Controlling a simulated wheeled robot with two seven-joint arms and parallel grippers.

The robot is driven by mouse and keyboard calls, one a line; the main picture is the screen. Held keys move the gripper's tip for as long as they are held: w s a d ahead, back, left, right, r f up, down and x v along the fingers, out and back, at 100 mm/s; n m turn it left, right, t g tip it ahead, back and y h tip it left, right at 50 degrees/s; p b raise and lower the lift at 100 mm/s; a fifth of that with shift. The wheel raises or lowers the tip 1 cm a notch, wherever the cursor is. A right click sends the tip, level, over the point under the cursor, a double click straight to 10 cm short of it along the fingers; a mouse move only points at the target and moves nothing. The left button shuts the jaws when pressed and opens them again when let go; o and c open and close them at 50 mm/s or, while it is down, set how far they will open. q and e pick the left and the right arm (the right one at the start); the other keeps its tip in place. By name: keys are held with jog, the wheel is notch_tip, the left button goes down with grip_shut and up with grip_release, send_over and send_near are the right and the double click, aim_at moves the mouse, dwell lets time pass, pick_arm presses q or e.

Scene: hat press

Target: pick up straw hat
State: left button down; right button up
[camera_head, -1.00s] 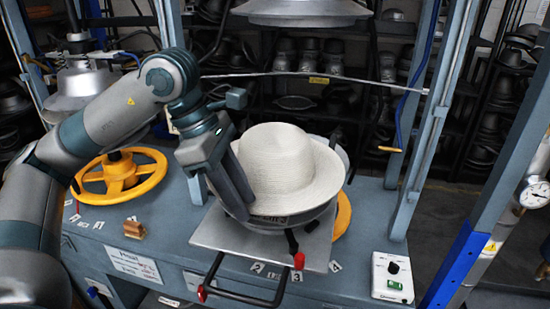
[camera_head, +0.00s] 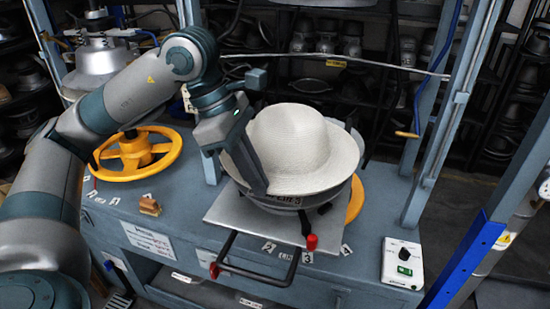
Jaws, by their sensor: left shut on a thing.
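The cream straw hat (camera_head: 298,150) sits crown up on the round metal mould (camera_head: 325,197) of the press, its brim slightly tilted. My left gripper (camera_head: 258,188) reaches in from the left and is shut on the hat's brim at its left front side. The fingers hide that part of the brim. My right gripper is out of view.
A metal plate (camera_head: 240,214) with a black handle (camera_head: 250,274) and red knobs lies under the mould. Yellow handwheel (camera_head: 137,153) stands at left. Blue-grey press posts (camera_head: 455,110) rise at right; a white control box (camera_head: 403,264) sits front right.

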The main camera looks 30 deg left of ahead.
pick_arm(q)
jog(key=shift+r, duration=0.1)
notch_tip(320, 180, up, 8)
jog(key=b, duration=0.2)
jog(key=shift+r+b, duration=0.1)
jog(key=shift+b, duration=0.2)
jog(key=shift+r, duration=0.8)
